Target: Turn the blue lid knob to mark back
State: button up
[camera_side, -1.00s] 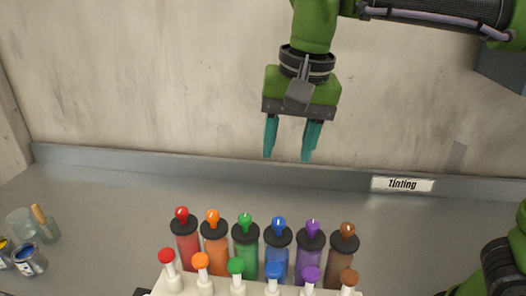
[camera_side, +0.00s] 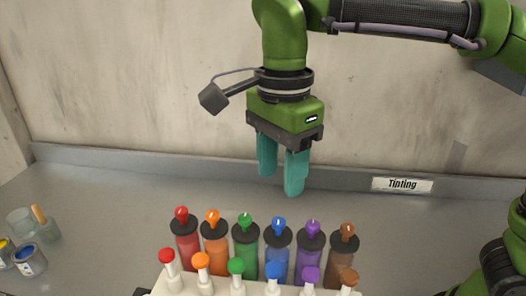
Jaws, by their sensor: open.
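The blue lid knob (camera_side: 278,224) sits on top of a blue bottle (camera_side: 278,258) with a black collar, in the back row of coloured bottles. A small white mark shows on the knob. My gripper (camera_side: 281,183) hangs above and behind the row, its teal fingers pointing down, apart and empty. The fingers are close to the blue knob in the picture but do not touch it. What direction the word "back" has on the lid cannot be read here.
Red (camera_side: 182,215), orange (camera_side: 212,217), green (camera_side: 246,221), purple (camera_side: 312,228) and brown (camera_side: 347,230) knobs flank the blue one closely. A front row of white-necked caps includes another blue one (camera_side: 273,270). Paint cans (camera_side: 29,260) and a glass jar stand far left. A "Tinting" sign (camera_side: 402,185) is behind.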

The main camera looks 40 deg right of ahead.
aim_at(279, 220)
notch_tip(279, 220, down, 9)
jog(key=shift+r, duration=0.1)
dwell(0.3)
grip_shut()
